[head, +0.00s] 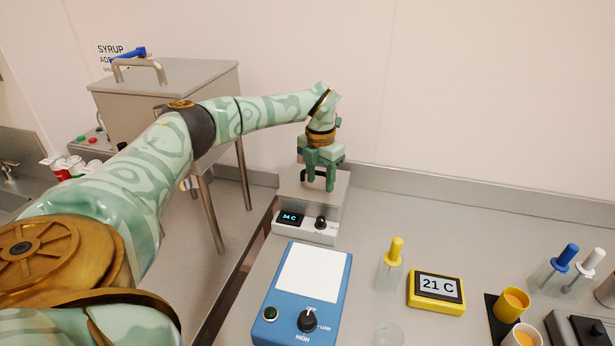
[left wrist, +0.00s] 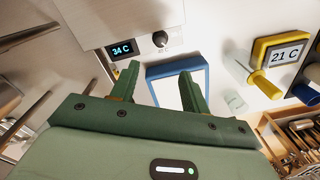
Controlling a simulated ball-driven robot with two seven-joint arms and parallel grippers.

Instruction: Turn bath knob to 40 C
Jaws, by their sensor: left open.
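The bath (head: 318,203) is a grey metal box on the counter with a front panel. Its small display (head: 291,218) reads 34 C, and its black knob (head: 321,223) sits to the right of that display. In the left wrist view the display (left wrist: 122,50) also reads 34 C, and the knob (left wrist: 160,39) shows beyond the fingers. My left gripper (head: 318,186) is open and empty, pointing down over the top of the bath, apart from the knob. In the left wrist view its fingers (left wrist: 158,82) are spread with nothing between them. My right gripper is not in view.
A blue device (head: 313,270) with a white plate and its own knob stands in front of the bath. A yellow thermometer (head: 437,290) reads 21 C. A steel hopper (head: 165,95) stands behind left.

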